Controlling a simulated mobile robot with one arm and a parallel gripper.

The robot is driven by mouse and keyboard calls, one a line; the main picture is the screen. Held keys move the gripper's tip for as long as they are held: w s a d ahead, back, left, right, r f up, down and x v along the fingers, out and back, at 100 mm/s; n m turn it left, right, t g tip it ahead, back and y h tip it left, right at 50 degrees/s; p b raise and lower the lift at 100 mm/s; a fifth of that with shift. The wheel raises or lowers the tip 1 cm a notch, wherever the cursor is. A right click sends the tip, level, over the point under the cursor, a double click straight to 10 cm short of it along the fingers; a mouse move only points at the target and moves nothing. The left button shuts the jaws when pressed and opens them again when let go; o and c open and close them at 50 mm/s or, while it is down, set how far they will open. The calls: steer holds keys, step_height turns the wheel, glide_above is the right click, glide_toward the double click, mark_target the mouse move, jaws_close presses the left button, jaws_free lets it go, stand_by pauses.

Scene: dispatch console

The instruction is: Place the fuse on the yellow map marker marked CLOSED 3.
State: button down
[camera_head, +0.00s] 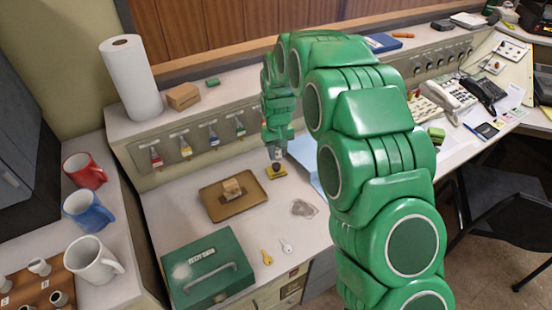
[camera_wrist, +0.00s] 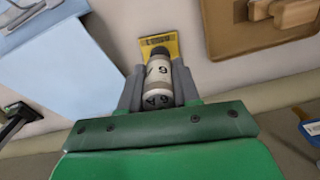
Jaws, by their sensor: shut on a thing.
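The brown tray (camera_head: 213,209) holds a tan block (camera_head: 231,189). A light blue folder (camera_wrist: 50,75) lies beside the marker. A green cash box (camera_head: 208,270), two keys and a clear crumpled item (camera_head: 304,208) lie nearer. The switch panel (camera_head: 192,146) rises behind.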

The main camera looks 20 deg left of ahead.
mark_target(276, 165)
steer(key=shift+w+a+f, duration=0.25)
steer(key=shift+w+f, duration=0.2)
steer(key=shift+f, duration=0.15)
steer(key=shift+w+a+f, duration=0.2)
steer(key=shift+w+f, duration=0.2)
steer(key=shift+f, duration=1.65)
steer(key=shift+f, duration=0.1)
steer(key=c, duration=0.8)
jaws_free()
step_height(276, 165, up, 12)
